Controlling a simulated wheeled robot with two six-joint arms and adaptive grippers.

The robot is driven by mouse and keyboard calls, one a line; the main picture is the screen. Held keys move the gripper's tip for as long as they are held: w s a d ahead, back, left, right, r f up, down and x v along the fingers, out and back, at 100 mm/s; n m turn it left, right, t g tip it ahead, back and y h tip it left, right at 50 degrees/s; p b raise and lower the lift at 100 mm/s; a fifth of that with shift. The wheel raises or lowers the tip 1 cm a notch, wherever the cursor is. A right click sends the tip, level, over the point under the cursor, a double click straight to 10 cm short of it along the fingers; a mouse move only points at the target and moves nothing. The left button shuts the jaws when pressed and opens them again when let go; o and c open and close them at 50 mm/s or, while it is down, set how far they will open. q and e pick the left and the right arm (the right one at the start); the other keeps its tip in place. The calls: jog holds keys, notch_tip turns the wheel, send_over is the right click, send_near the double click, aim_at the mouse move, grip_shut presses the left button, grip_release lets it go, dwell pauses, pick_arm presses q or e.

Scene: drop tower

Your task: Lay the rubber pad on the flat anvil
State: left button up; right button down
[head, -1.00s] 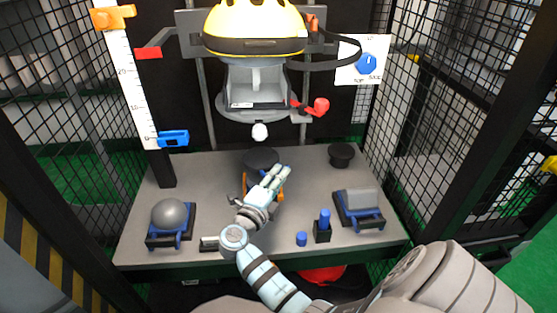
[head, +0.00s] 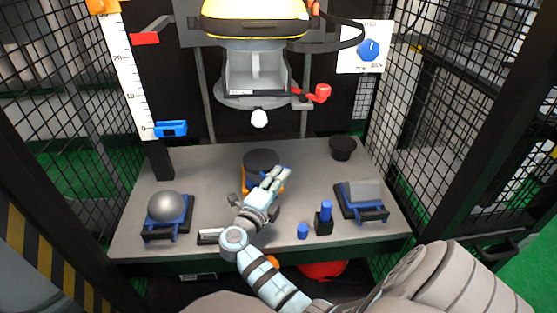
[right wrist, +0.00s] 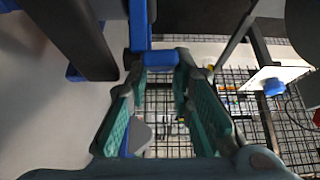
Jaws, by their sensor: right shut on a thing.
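The black round rubber pad (head: 260,160) is at the table's centre, below the drop head. My right gripper (head: 278,176) reaches it from the front and is shut. In the right wrist view, a blue bar (right wrist: 161,60), seemingly the pad's grip, sits between the fingertips. The flat anvil appears to be under the pad and is mostly hidden by it and my gripper; blue and orange parts show there. I cannot tell whether the pad touches the anvil. My left gripper is not in view.
A grey dome anvil (head: 165,206) stands at left and a grey block anvil (head: 364,191) at right. A black round stub (head: 342,147) is at back right. A blue peg (head: 326,211) and a small blue cylinder (head: 302,231) stand in front. The yellow helmet (head: 255,22) hangs above.

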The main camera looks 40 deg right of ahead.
dwell(0.4)
jog(key=c, duration=1.3)
grip_release()
jog(key=shift+s, duration=0.1)
jog(key=shift+a+f, duration=0.1)
